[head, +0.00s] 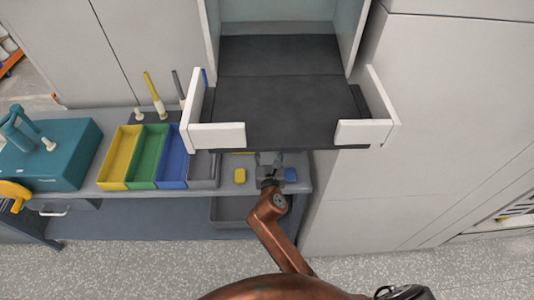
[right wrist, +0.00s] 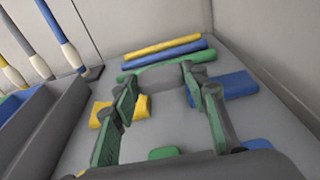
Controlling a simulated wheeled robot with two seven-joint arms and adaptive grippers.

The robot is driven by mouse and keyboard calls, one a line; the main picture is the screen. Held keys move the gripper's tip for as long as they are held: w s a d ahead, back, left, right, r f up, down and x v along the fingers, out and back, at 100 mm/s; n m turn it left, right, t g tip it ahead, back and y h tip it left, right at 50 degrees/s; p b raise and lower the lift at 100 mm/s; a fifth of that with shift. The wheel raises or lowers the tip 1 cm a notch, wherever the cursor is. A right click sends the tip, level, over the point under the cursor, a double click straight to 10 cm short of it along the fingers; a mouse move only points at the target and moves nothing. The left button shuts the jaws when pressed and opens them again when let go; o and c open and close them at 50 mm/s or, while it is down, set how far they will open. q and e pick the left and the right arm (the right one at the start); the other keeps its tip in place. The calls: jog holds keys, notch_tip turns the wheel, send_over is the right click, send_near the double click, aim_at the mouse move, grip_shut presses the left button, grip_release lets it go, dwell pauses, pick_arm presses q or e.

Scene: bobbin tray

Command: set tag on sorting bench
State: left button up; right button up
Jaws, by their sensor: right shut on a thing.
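My right gripper (head: 268,170) is low over the right end of the grey sorting bench (head: 222,183), just beyond the front edge of the dark shelf. In the right wrist view its two green-padded fingers (right wrist: 160,92) stand apart, with grey between them. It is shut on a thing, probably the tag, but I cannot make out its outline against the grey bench. A yellow block (head: 240,176) lies left of the gripper and a blue block (head: 291,175) lies right of it. A green piece (right wrist: 164,153) shows near the palm. My left gripper is not in view.
Yellow (head: 120,157), green (head: 147,157), blue (head: 173,168) and grey (head: 203,170) bins stand left on the bench. Yellow, blue and green rods (right wrist: 162,60) lie beyond the fingers. A white-sided cabinet with a dark shelf (head: 281,112) overhangs the bench. A teal machine (head: 58,153) stands far left.

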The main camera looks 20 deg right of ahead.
aim_at(268, 160)
jog(key=f, duration=0.1)
jog(key=f+b, duration=0.2)
jog(key=f, duration=0.1)
jog(key=shift+w, duration=0.25)
jog(key=shift+r, duration=0.2)
jog(key=shift+f, duration=0.55)
jog(key=shift+f, duration=0.1)
jog(key=o, duration=0.9)
jog(key=shift+o, duration=0.2)
jog(key=shift+f, duration=0.1)
